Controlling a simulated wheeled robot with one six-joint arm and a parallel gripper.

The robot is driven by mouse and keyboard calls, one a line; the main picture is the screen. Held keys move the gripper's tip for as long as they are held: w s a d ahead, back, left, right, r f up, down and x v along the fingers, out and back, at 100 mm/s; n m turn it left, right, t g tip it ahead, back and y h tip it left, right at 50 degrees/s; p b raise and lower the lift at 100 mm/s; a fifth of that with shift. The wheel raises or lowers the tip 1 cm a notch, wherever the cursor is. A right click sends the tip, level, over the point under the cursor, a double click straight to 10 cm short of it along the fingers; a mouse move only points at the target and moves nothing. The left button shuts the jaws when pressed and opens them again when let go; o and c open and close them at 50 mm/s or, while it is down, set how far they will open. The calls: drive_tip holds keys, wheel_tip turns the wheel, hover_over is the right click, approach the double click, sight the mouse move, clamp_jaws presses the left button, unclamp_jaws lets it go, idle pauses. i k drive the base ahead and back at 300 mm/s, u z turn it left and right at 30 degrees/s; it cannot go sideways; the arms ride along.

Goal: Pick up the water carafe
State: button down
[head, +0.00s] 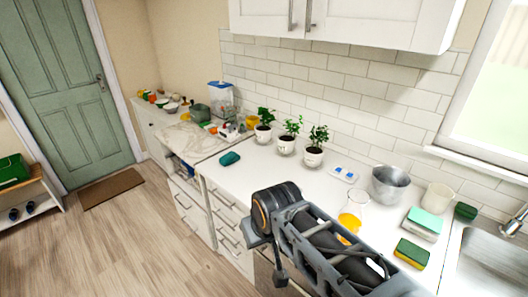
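No thing is clearly a water carafe. The nearest match is a clear glass vessel (357,203) on the white counter, just beyond my arm. Something orange shows in or behind its lower part, and my arm hides part of that area. A clear container with a blue lid (220,98) stands at the far end of the counter and may also hold water; I cannot tell. My arm reaches in from the bottom right over the counter's front edge. Its fingertips do not show, so I cannot see the gripper's state.
A metal pot (390,185), a cream cup (437,198) and sponges (411,253) stand right of the glass, before the sink (497,255). Potted plants (286,144) line the wall. The counter (240,180) left of my arm is mostly clear. The wooden floor (130,245) is open.

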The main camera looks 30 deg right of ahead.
sight(351, 216)
drive_tip(key=k, duration=0.5)
drive_tip(key=u, duration=0.75)
drive_tip(key=i, duration=0.6)
drive_tip(key=z, duration=2.55)
